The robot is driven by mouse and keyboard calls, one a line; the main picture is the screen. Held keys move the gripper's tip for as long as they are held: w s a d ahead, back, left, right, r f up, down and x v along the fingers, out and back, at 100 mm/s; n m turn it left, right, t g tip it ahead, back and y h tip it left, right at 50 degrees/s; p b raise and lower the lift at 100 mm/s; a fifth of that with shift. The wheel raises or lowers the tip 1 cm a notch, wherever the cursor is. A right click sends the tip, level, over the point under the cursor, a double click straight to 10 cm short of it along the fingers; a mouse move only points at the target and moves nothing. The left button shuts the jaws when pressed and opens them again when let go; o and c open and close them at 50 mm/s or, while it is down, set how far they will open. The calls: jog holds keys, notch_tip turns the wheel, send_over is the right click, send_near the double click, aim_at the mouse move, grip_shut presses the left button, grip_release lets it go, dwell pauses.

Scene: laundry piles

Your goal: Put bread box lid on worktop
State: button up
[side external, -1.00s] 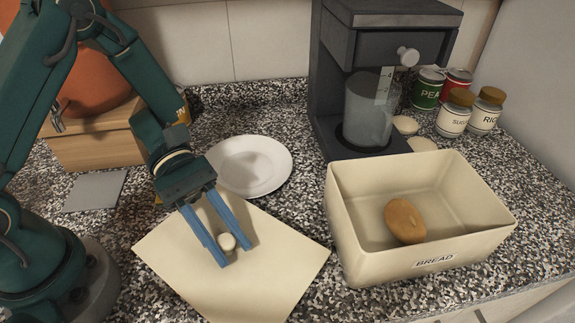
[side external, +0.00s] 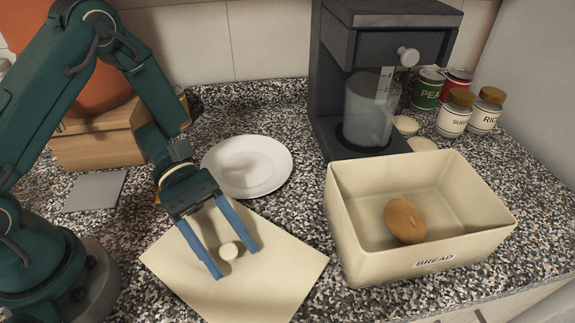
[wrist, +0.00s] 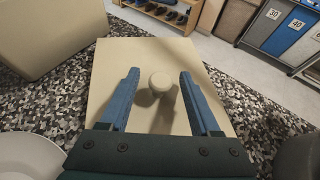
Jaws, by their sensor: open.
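The cream bread box lid (side external: 255,285) lies flat on the speckled worktop (side external: 400,300), left of the bread box, with its round knob (side external: 229,251) facing up. My gripper (side external: 237,264) is open, with its blue fingers on either side of the knob and apart from it. In the wrist view the lid (wrist: 120,75) lies under my gripper (wrist: 158,75), and the knob (wrist: 160,82) stands between the spread fingers. The bread box (side external: 430,262) is uncovered, with a brown loaf (side external: 405,221) inside.
A white plate (side external: 270,180) sits behind the lid. A dark coffee machine (side external: 335,90) stands at the back, with jars and cans (side external: 455,112) to its right. A wooden box (side external: 95,150) and a grey flat square (side external: 95,191) are at left.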

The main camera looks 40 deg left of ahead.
jog(key=v, duration=1.1)
jog(key=shift+w+a+r, duration=0.1)
jog(key=shift+w+a, duration=0.05)
jog(key=shift+w, duration=0.15)
jog(key=w+d+r+n+t+y, duration=0.1)
jog(key=w+r+n+t+y, duration=0.15)
jog(key=w+n+t, duration=0.65)
jog(key=w+a+r+n+t+y, duration=0.35)
jog(key=r+n, duration=0.25)
jog(key=n, duration=0.4)
jog(key=w+a+r+n+t+y, duration=0.3)
jog(key=r+n+t+y, duration=0.15)
jog(key=n, duration=0.55)
jog(key=s+a+n+g+y, duration=0.1)
jog(key=s+n+g+y, duration=0.15)
jog(key=s+n, duration=0.4)
jog(key=s+a+n+g+y, duration=0.2)
jog(key=s+n+y, duration=0.1)
jog(key=n, duration=0.7)
jog(key=s+d+f+n+g+h, duration=0.3)
jog(key=s+d+n, duration=0.4)
jog(key=s+n, duration=0.4)
jog(key=shift+s+f+g, duration=0.35)
jog(key=shift+f+g, duration=0.15)
jog(key=shift+g, duration=0.15)
